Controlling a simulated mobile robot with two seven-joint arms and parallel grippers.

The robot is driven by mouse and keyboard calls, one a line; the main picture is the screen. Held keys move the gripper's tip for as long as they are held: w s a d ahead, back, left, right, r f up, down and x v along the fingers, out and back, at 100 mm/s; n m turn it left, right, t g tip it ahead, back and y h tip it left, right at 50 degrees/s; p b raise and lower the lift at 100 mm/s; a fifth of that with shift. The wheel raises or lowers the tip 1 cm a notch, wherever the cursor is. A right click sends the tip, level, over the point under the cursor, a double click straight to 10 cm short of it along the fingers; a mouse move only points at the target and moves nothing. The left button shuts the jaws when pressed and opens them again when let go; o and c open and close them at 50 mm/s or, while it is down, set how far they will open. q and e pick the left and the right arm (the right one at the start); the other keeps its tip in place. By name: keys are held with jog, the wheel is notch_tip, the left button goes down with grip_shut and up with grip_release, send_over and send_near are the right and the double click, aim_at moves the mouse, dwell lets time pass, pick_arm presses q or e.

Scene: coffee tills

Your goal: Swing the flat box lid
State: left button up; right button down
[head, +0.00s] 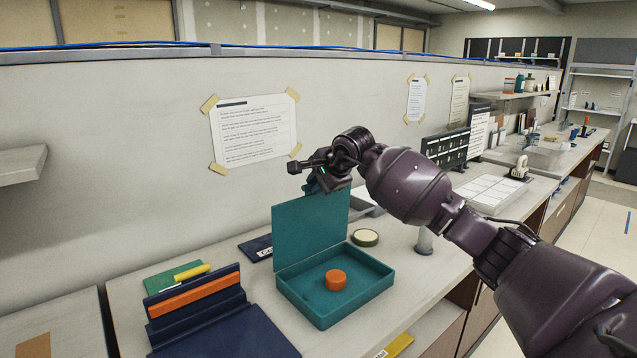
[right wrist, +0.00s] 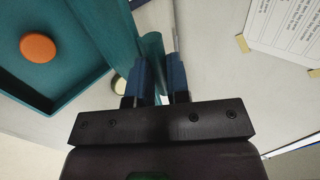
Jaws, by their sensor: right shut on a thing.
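A flat teal box (head: 335,308) stands open on the counter. Its lid (head: 310,232) stands roughly upright along the back edge. An orange round piece (head: 336,280) lies inside the box; it also shows in the right wrist view (right wrist: 38,48). My right gripper (head: 314,187) is at the upper right edge of the lid, shut on it. In the right wrist view the blue fingers (right wrist: 162,78) stand on both sides of the lid's edge (right wrist: 152,50). My left gripper is not in view.
A dark blue stand with an orange bar (head: 195,290) is left of the box. A small round tin (head: 365,237) and a dark sign (head: 257,248) lie behind it. A wall with a taped paper (head: 255,130) rises at the back.

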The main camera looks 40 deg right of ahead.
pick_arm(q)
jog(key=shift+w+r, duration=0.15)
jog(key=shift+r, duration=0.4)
pick_arm(e)
jog(key=shift+s+f, duration=0.55)
jog(key=shift+s, duration=0.25)
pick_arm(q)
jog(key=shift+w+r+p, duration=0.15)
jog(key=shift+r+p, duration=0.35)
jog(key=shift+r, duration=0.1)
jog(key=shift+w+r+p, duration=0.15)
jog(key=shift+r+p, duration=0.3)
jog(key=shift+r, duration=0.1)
pick_arm(e)
jog(key=s, duration=0.2)
jog(key=s+f, duration=0.1)
jog(key=s, duration=0.2)
jog(key=shift+d+f, duration=0.15)
jog(key=shift+d, duration=0.05)
